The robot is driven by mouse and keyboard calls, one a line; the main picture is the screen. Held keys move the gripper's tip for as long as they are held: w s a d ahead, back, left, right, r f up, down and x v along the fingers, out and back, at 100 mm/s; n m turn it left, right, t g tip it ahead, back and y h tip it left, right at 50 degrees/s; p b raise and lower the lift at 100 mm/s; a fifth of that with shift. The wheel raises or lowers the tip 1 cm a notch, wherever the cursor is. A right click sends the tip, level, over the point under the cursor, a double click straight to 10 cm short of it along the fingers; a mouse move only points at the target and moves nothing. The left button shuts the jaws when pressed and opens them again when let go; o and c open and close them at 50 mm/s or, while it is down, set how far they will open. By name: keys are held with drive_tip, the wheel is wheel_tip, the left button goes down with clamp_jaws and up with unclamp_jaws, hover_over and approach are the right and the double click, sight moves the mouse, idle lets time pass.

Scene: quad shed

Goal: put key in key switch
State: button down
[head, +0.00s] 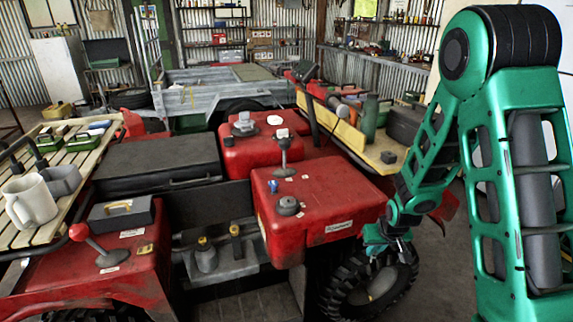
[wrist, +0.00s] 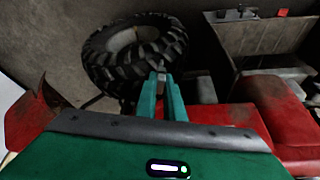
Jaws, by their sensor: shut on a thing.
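My gripper (wrist: 160,84) has two green fingers closed on a small grey piece, the key (wrist: 161,70), at their tips. Only a bit of the key shows, and its shape is too small to make out. In the head view my gripper (head: 402,256) hangs low at the right, in front of the big tyre and beside the red body's right side; the key is too small to see there. I cannot pick out the key switch for certain in either view.
The red quad body (head: 325,200) carries a dark round cap (head: 288,206) and a grey lever (head: 283,150). A knobbly tyre (head: 370,288) stands below my gripper. A slatted rack (head: 15,240) with mugs is at left. A wooden tray (head: 372,152) lies behind.

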drive_tip(key=shift+a, duration=0.25)
